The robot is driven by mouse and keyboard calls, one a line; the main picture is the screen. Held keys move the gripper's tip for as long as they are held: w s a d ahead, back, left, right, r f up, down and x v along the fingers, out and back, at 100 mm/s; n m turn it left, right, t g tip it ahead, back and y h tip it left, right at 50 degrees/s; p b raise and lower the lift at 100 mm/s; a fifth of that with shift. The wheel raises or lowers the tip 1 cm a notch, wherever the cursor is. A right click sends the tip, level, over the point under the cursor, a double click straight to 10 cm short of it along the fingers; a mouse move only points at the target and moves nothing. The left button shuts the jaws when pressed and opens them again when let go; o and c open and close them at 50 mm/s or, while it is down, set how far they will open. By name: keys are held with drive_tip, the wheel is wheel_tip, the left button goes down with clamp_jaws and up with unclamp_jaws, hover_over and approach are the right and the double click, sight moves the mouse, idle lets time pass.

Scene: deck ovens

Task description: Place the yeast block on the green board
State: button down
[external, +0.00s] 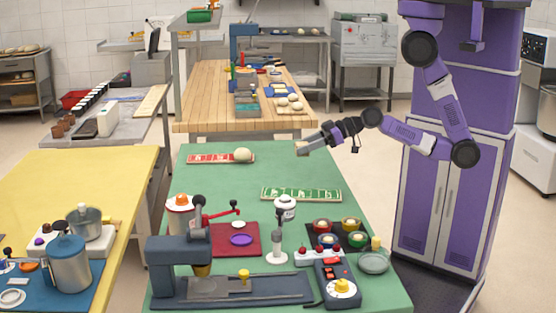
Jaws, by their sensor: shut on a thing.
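My gripper (304,146) is at the end of my purple arm, above the far right part of the green table. It is shut on a small beige block, which looks like the yeast block (300,150); the fingers hide part of it. The green board (266,193) is a long, flat strip with pale markings, lying on the table nearer the camera than my gripper. My gripper is off the board's far side, raised above the table.
A red board (203,158) with a pale dough ball (243,155) lies at the far left of the green table (190,178). The table between the boards is clear.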

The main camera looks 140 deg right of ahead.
sight(303, 193)
wheel_tip(303, 193, down, 14)
drive_tip(key=shift+r+b, duration=0.1)
drive_tip(key=shift+b, duration=0.35)
drive_tip(key=shift+f, duration=0.2)
drive_tip(key=c, duration=0.8)
unclamp_jaws()
drive_tip(key=shift+c, duration=0.2)
